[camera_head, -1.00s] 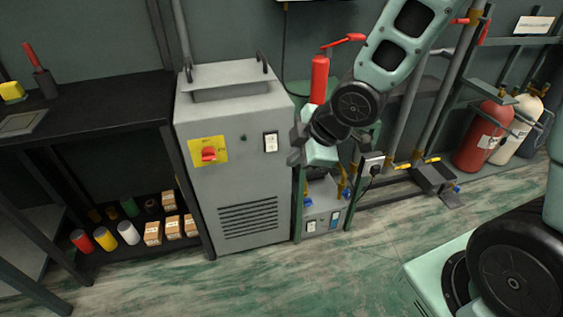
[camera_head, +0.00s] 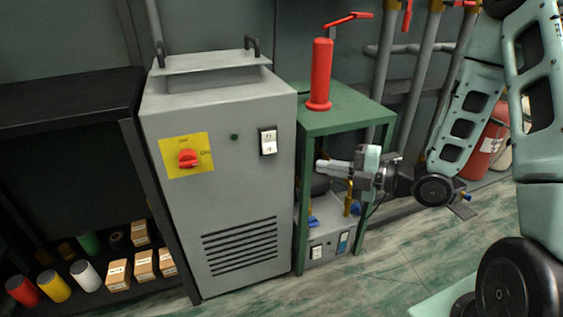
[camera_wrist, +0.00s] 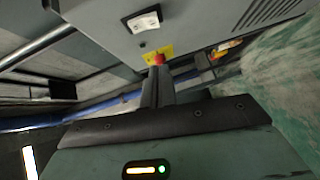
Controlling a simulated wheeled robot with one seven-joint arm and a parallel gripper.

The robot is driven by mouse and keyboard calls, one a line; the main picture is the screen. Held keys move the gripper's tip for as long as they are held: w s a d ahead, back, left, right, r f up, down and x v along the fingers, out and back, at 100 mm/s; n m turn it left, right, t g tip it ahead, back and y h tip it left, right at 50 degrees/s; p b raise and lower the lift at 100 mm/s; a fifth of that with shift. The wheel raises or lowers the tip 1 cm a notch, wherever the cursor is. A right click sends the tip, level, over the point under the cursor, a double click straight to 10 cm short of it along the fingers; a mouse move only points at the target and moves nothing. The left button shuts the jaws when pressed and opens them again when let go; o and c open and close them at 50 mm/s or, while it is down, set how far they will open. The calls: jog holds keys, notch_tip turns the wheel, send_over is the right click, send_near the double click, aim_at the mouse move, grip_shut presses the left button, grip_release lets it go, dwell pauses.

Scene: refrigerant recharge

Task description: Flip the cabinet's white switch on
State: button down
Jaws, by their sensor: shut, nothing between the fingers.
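The grey cabinet (camera_head: 235,195) stands left of centre in the head view. Its white switch (camera_head: 268,141) is a rocker in a dark frame, high on the right of the front face. It also shows in the wrist view (camera_wrist: 144,19), near the top. My gripper (camera_head: 322,167) is shut and empty, right of the cabinet and lower than the switch, pointing left. In the wrist view the shut fingers (camera_wrist: 158,85) are apart from the switch.
A green stand (camera_head: 345,115) with a red cylinder (camera_head: 320,75) on top stands close beside my gripper. A grey box with switches (camera_head: 325,245) sits below. A black shelf (camera_head: 70,100) with cans and small boxes is left. Floor in front is open.

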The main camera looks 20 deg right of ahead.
jog(key=shift+d, duration=0.1)
dwell(0.3)
jog(key=b, duration=0.4)
send_near(267, 152)
jog(key=x, duration=0.5)
jog(key=shift+s+a, duration=0.1)
jog(key=shift+a, duration=0.2)
jog(key=shift+w, duration=0.4)
